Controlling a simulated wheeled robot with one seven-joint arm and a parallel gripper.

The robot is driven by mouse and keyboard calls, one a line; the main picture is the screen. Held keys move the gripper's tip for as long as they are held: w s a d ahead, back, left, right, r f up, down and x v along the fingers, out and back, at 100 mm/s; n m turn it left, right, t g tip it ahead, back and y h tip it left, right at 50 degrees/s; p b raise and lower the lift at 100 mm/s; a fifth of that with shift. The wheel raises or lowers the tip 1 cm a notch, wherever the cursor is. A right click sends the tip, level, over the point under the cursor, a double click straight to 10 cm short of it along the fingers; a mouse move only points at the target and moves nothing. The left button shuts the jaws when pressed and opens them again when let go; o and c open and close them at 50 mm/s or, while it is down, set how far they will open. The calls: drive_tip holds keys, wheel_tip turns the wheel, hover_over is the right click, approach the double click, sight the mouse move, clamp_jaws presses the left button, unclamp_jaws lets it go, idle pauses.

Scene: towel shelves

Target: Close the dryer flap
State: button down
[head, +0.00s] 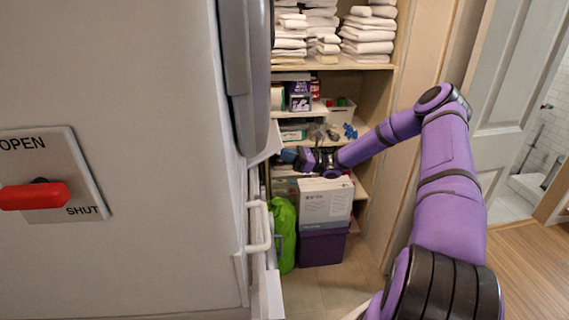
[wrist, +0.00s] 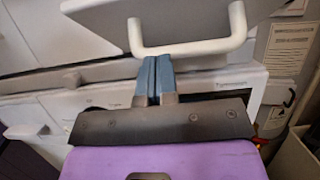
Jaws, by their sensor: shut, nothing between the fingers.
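My gripper (head: 290,156) is in front of the white appliance's front, seen edge-on in the head view. Its blue fingers are shut together and empty, and they also show in the wrist view (wrist: 155,76). In the wrist view a white bar handle (wrist: 190,47) on a pale panel (wrist: 105,8) lies just beyond the fingertips; I cannot tell if they touch. In the head view a pale slanted panel edge (head: 266,148) sticks out near the gripper, likely the dryer flap. A white bar handle (head: 266,226) sits lower on the front. The flap's face is hidden from the head camera.
A red lever (head: 35,196) on an OPEN/SHUT plate is on the appliance's near side. Shelves with folded towels (head: 368,35) stand behind. A white box (head: 325,203) on a purple bin (head: 322,246) and a green bag (head: 283,235) are below my gripper. Floor is clear at right.

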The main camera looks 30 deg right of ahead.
sight(271, 140)
drive_tip(key=a+r+g+h, duration=0.1)
drive_tip(key=r+h, duration=0.1)
drive_tip(key=r, duration=0.1)
drive_tip(key=w+a+r+g+h, duration=0.1)
drive_tip(key=r+h, duration=0.2)
drive_tip(key=a+r+g+h, duration=0.1)
drive_tip(key=r+h, duration=0.2)
drive_tip(key=shift+w+a+r, duration=0.25)
drive_tip(key=shift+a, duration=0.15)
drive_tip(key=shift+w+a+r+g+h, duration=0.2)
drive_tip(key=shift+a+r+g+h, duration=0.25)
drive_tip(key=shift+h, duration=0.15)
drive_tip(key=shift+w+a+r, duration=0.25)
drive_tip(key=shift+a+r, duration=0.15)
drive_tip(key=shift+a, duration=0.1)
